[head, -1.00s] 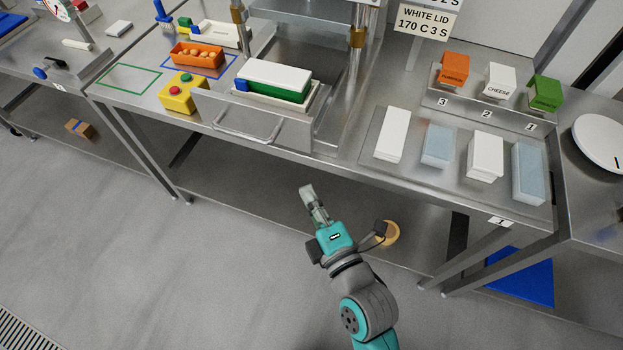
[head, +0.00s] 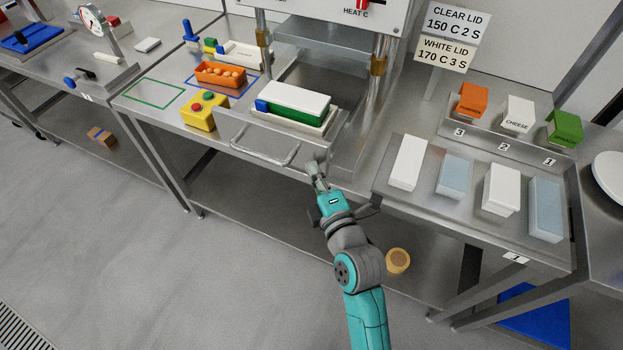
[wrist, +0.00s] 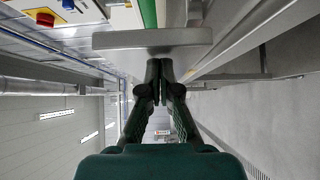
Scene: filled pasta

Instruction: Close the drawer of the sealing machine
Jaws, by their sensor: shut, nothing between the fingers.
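The sealing machine's drawer (head: 237,134) is pulled out toward me, with its bar handle (head: 264,157) on the front. A tray with a green side, a blue end and a white top (head: 295,98) sits in it. My gripper (head: 315,167) is shut and empty, in front of the right end of the drawer front, right of the handle. In the wrist view my closed fingertips (wrist: 160,68) are close to a grey metal bar-like part (wrist: 150,41) of the drawer. I cannot tell whether they touch it.
A yellow button box (head: 204,113) and an orange tray of filling (head: 221,74) stand left of the drawer. Metal posts (head: 378,65) rise beside the press. White and clear lid stacks (head: 455,176) lie to the right. The floor in front is clear.

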